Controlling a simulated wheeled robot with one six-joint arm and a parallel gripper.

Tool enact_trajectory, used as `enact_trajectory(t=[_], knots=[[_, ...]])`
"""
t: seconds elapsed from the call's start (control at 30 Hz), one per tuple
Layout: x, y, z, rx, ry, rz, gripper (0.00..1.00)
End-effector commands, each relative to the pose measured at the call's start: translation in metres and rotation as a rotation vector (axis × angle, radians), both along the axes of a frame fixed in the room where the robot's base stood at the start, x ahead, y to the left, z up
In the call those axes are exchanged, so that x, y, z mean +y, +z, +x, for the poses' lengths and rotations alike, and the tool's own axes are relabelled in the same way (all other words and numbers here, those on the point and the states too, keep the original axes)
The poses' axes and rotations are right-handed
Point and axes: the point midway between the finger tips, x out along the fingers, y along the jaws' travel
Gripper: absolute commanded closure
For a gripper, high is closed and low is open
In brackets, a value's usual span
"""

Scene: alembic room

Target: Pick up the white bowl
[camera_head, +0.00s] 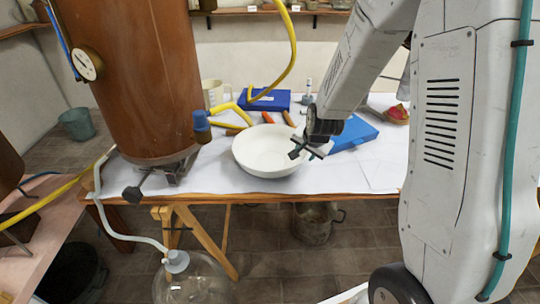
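The white bowl (262,152) stands upright on the white-covered table, near its front edge, and looks empty. My gripper (306,152) is at the bowl's right rim, in front of it in the picture. Its dark fingers look spread apart, one toward the bowl and one to the right. I cannot tell whether a finger touches the rim or is still above it. The gripper hides a small part of the bowl's right edge.
A large copper vessel (135,75) with a gauge stands left of the bowl. Blue boxes (355,133), a beige jug (213,93) and yellow tubing (283,70) are behind and beside it. A metal pot (313,222) and a glass flask (190,285) are below the table (370,178).

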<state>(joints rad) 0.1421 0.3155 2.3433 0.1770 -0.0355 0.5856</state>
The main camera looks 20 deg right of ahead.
Motion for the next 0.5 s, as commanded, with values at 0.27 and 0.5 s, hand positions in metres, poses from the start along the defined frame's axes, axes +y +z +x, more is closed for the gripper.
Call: enact_trajectory(t=[0.27, 0.5], knots=[[-0.001, -0.013, 0.007, 0.001, 0.0, 0.002, 0.63], [-0.007, -0.042, 0.019, 0.003, 0.0, 0.002, 0.63]])
